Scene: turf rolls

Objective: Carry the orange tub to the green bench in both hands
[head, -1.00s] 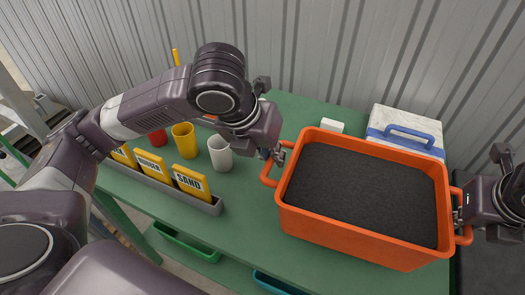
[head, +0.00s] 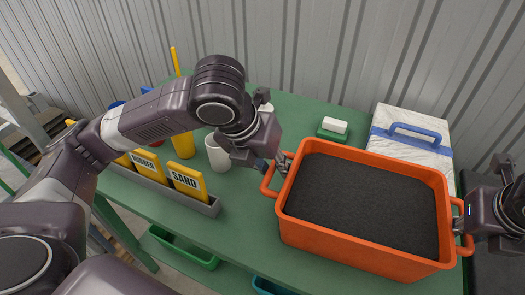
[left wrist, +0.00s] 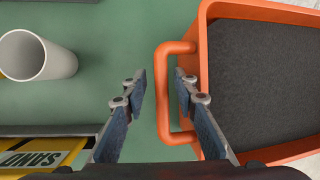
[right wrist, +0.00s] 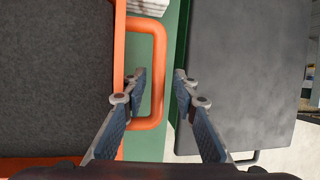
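The orange tub (head: 290,228), full of dark granular material (head: 365,205), is upright on the green bench (head: 235,215) at its right part. Its underside is hidden. My left gripper (head: 284,162) is at the tub's left handle (left wrist: 163,100). In the left wrist view its fingers (left wrist: 161,78) are apart on either side of the handle bar, with gaps. My right gripper (head: 463,224) is at the right handle (right wrist: 157,95). In the right wrist view its fingers (right wrist: 160,76) are also apart, the bar between them.
A dark box (right wrist: 247,75) lies to the right.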

